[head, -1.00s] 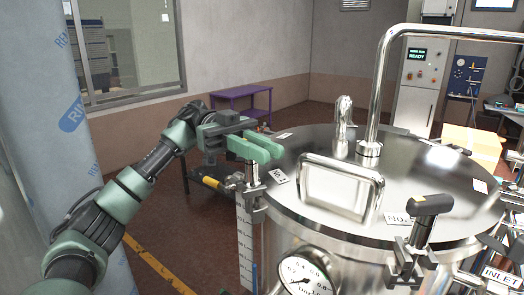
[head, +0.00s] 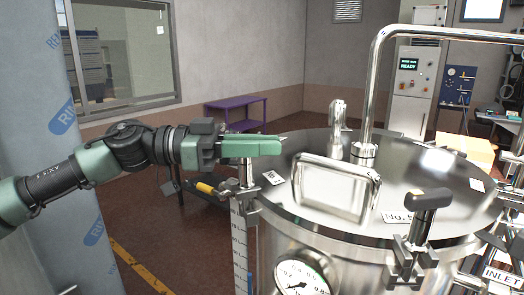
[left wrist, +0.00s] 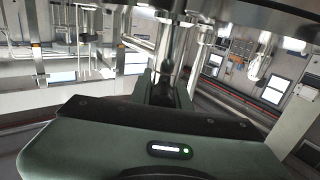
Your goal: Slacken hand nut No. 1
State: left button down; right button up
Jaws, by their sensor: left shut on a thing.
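The steel vessel's round lid (head: 310,222) has clamps at its rim. My left gripper (head: 262,147) is at the left rim clamp (head: 247,190), its green fingers level and pointing right. It is shut on the hand nut at the top of that clamp, which the fingers mostly hide. The left wrist view shows a metal stem (left wrist: 178,50) rising from between the fingers (left wrist: 165,88). A white label (head: 273,177) beside this clamp is too small to read. Another clamp with a black T-handle (head: 432,201) stands at the front right, by a label (head: 397,217) beginning "No.". My right gripper is out of view.
A rectangular raised frame (head: 335,187) and a bent steel pipe (head: 371,90) stand on the lid. A pressure gauge (head: 299,284) is on the vessel's front. A film-wrapped column (head: 75,160) stands at left, close to my left arm. A purple table (head: 236,110) is behind.

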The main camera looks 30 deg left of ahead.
pick_arm(q)
jog(key=shift+w+a+n+t+y, duration=0.15)
jog(key=shift+n+t+y, duration=0.75)
jog(key=shift+t, duration=0.2)
jog(key=shift+w+a+n+t+y+p, duration=0.1)
jog(key=shift+n+t+y+p, duration=0.05)
jog(key=shift+n+t+y, duration=0.35)
jog(key=shift+w+a+n+t+y+p, duration=0.1)
jog(key=shift+n+t+y+p, duration=0.05)
jog(key=shift+n+t+y, duration=0.3)
jog(key=n+t+y, duration=0.1)
jog(key=y, duration=0.1)
jog(key=n+t+y+p, duration=0.1)
jog(key=n+y, duration=0.1)
jog(key=a+n+t+y+p, duration=0.1)
jog(key=y, duration=0.1)
jog(key=shift+w+n+t+y, duration=0.25)
jog(key=shift+w+n+y, duration=0.05)
jog(key=shift+n+y, duration=0.05)
jog(key=shift+a+n+y, duration=0.2)
jog(key=shift+n+y, duration=0.2)
jog(key=shift+y, duration=0.2)
jog(key=shift+w+r, duration=0.1)
jog(key=shift+r, duration=0.05)
jog(key=c, duration=1.3)
grip_release()
jog(key=shift+c, duration=0.2)
